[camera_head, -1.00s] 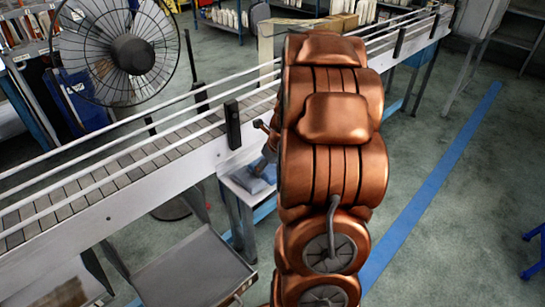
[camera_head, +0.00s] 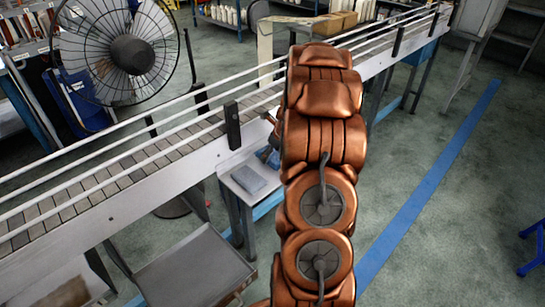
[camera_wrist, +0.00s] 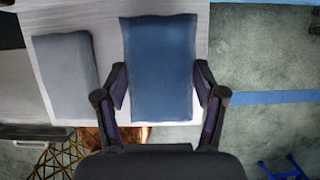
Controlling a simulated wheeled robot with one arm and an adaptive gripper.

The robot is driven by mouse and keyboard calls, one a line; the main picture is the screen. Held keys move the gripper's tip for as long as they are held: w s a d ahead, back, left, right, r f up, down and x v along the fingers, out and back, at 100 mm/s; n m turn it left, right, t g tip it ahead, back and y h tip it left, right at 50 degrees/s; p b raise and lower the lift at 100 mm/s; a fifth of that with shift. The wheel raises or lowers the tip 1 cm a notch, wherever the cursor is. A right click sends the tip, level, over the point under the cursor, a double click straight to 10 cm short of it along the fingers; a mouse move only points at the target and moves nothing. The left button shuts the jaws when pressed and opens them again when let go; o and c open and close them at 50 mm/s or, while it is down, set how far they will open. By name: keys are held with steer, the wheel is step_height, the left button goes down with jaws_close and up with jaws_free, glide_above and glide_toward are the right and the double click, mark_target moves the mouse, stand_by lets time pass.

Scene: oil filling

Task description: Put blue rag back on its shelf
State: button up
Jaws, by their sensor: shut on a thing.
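The blue rag (camera_wrist: 159,50) is a flat folded pad between the two fingers of my gripper (camera_wrist: 160,82) in the wrist view. My gripper is shut on its sides. The rag is over the pale shelf (camera_wrist: 109,50), with its right edge near the shelf's right edge. I cannot tell whether it touches the surface. A grey rag (camera_wrist: 65,72) lies on the shelf to its left, apart from it. In the head view, the grey rag (camera_head: 248,180) shows on the small shelf (camera_head: 229,170) below the conveyor. My arm hides most of the gripper and the blue rag there.
The conveyor (camera_head: 120,185) with its rails runs above and behind the shelf. A grey metal tray (camera_head: 195,270) stands at the front left, and a fan (camera_head: 132,55) behind the conveyor.

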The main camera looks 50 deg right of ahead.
steer(key=shift+f, duration=0.9)
steer(key=shift+f, duration=0.1)
steer(key=o, duration=1)
